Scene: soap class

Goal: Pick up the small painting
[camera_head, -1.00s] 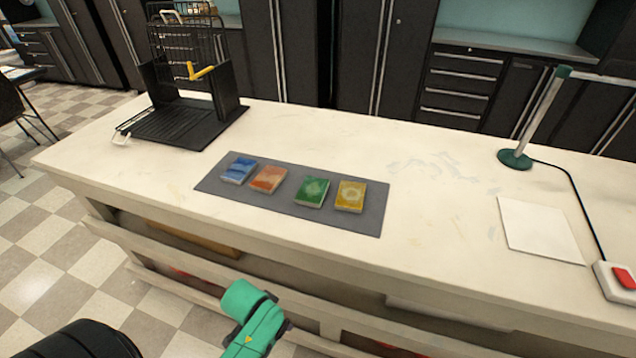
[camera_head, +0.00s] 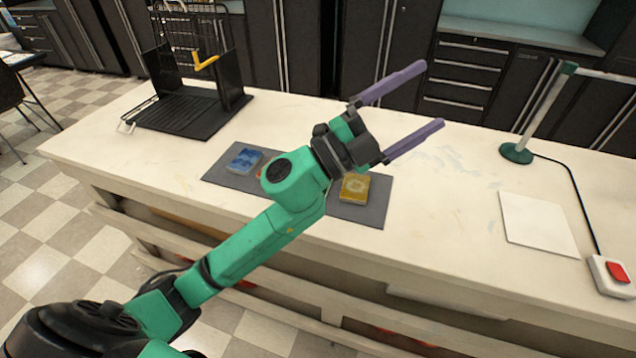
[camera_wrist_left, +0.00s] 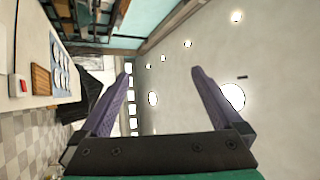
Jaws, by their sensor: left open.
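I cannot tell for certain which thing is the small painting. Small patterned blocks lie on a grey mat (camera_head: 222,158) on the white table. The blue one (camera_head: 244,159) and the yellow one (camera_head: 355,187) show in the head view; my left arm hides the green one and nearly all of the orange one. My left gripper (camera_head: 433,95) is open and empty, raised above the table and pointing right, past the mat. In the left wrist view its purple fingers (camera_wrist_left: 162,68) are spread with nothing between them, facing the ceiling and far wall. My right gripper is not in view.
A black rack (camera_head: 190,110) with a yellow handle stands at the table's left. A white flat square (camera_head: 538,224), a green-based stand (camera_head: 516,152) and a white box with a red switch (camera_head: 612,277) are at the right. The table between mat and square is clear.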

